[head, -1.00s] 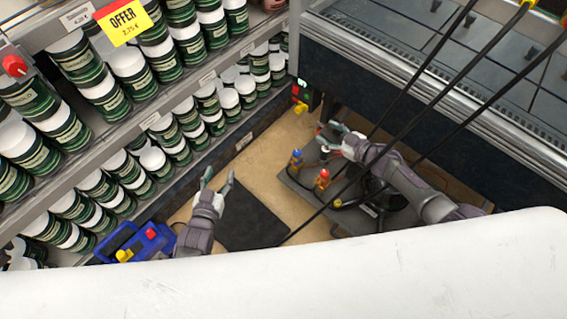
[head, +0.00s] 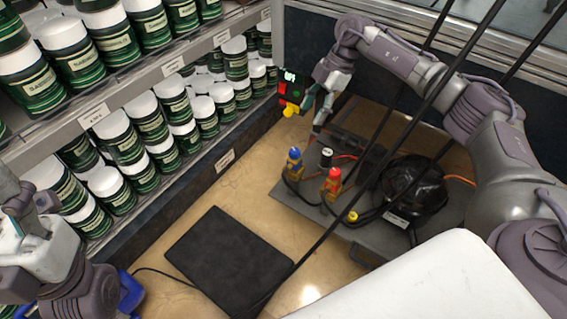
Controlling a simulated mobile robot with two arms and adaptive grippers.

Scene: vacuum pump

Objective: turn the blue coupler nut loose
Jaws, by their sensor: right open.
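The blue coupler nut (head: 294,153) sits upright on a brass-coloured fitting at the left edge of the grey pump platform (head: 357,235). My right gripper (head: 312,119) is open and empty. It appears above and behind the blue nut, apart from it, with its fingers pointing down. A red coupler (head: 333,174) stands to the right of the blue one, and a black-and-white cap (head: 326,156) is between and behind them. My left arm shows at the lower left edge; its fingertips cannot be made out.
The black pump body (head: 412,186) is on the platform's right. Shelves of jars (head: 150,120) line the left. Dark cables cross the right.

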